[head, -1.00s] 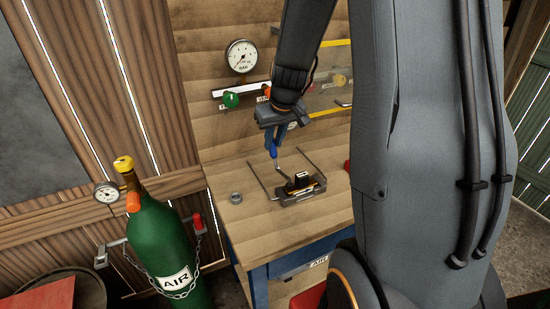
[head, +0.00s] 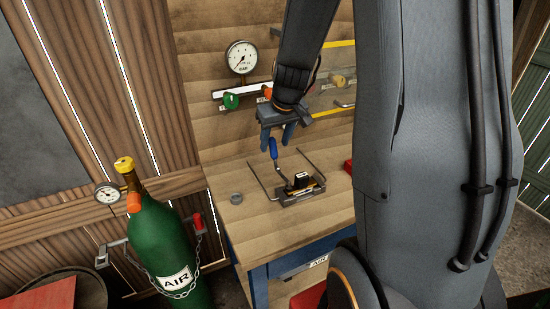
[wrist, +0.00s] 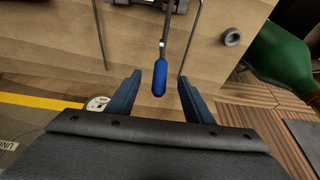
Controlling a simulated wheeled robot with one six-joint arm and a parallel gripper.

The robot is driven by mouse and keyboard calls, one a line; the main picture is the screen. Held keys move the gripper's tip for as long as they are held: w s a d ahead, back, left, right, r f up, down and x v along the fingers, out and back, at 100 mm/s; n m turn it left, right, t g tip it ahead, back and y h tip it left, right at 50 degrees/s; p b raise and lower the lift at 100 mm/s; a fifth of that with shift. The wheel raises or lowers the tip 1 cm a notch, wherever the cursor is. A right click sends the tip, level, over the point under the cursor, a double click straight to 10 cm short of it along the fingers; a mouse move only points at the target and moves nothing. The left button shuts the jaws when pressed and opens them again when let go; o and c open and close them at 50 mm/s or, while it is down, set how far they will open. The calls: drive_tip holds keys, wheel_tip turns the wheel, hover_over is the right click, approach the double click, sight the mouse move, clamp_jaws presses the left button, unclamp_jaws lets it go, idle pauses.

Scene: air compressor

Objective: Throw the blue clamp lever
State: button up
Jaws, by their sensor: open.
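The blue clamp lever (head: 273,149) stands up from the clamp (head: 300,191) on the bench, tilted a little to the left in the head view. My gripper (head: 278,145) is open and empty, just above and behind the grip in the head view. Its fingers (wrist: 160,85) show apart in the wrist view. I cannot tell whether a finger touches the lever.
Two thin rods flank the clamp. A grey ring (head: 236,198) lies left of it on the bench (head: 250,225). A gauge (head: 241,57) and a green knob (head: 231,100) are on the back wall. A green AIR cylinder (head: 170,250) stands at left.

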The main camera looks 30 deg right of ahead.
drive_tip(key=p+v, duration=0.4)
drive_tip(key=v, duration=0.2)
drive_tip(key=shift+r, duration=0.25)
